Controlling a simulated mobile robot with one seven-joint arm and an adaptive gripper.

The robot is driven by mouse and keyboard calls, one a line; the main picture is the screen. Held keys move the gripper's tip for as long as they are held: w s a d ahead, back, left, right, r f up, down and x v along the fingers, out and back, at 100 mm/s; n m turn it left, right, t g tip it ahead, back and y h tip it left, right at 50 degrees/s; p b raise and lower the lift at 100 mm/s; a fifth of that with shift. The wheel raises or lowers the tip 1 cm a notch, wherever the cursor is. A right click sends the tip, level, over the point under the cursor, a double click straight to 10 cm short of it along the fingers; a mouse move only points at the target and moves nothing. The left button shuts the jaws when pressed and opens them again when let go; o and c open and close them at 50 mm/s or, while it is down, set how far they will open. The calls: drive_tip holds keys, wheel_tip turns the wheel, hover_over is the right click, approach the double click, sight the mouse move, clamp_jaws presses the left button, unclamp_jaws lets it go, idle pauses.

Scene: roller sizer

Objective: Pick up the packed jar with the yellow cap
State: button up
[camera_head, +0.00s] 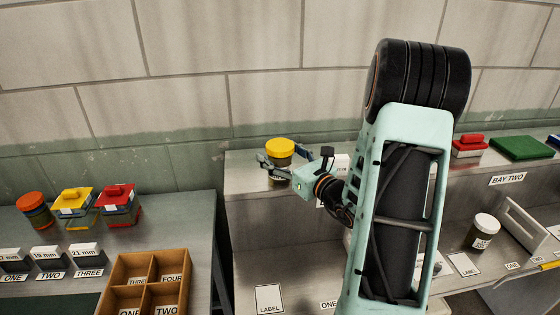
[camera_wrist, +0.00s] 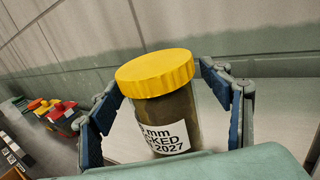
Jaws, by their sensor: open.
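The jar with the yellow cap (camera_head: 280,151) stands upright on the raised metal shelf. In the wrist view the jar (camera_wrist: 168,105) has dark contents and a white label that partly reads "mm", "CKED" and "2027". My gripper (camera_head: 282,162) is at the jar. In the wrist view my gripper (camera_wrist: 160,112) is open, with one blue-padded finger on each side of the jar. A gap shows between the left finger and the jar; the right finger is closer to it, and I cannot tell if it touches.
A white-capped jar (camera_head: 484,231) stands on the lower bench at right. Red (camera_head: 470,146) and green (camera_head: 520,148) boxes sit on the shelf at right. On the left table are an orange-lidded jar (camera_head: 35,210), yellow and red lidded boxes, and a wooden divided tray (camera_head: 185,262).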

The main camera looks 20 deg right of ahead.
drive_tip(key=c, duration=1.4)
drive_tip(key=shift+r, duration=0.1)
drive_tip(key=shift+c, duration=0.9)
drive_tip(key=shift+r, duration=0.15)
